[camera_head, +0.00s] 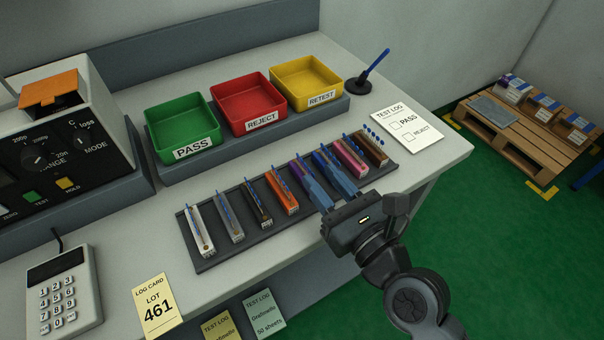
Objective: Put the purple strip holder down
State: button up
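The purple strip holder (300,167) lies in the row on the dark tray (210,262), between the orange holder (282,194) and a blue holder (324,160). A blue strip shows along its top. My gripper (318,174) reaches in from the lower right, low over the tray. Its two bluish fingers are spread, with a dark gap between them. One finger covers the near end of the purple holder and the other overlaps the blue holder. I cannot tell whether either finger touches a holder.
White, grey, dark, pink and brown holders share the tray. Green PASS (184,128), red REJECT (249,102) and yellow RETEST (306,82) bins stand behind it. A test log sheet (408,130) lies at the right. A meter (60,140) and keypad (63,290) stand left.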

aim_at(305, 163)
jog(key=x, duration=0.4)
jog(key=shift+a+f, duration=0.15)
jog(key=shift+a, duration=0.25)
jog(key=shift+w+a, duration=0.3)
jog(key=shift+w, duration=0.2)
jog(key=shift+c, duration=0.2)
grip_shut()
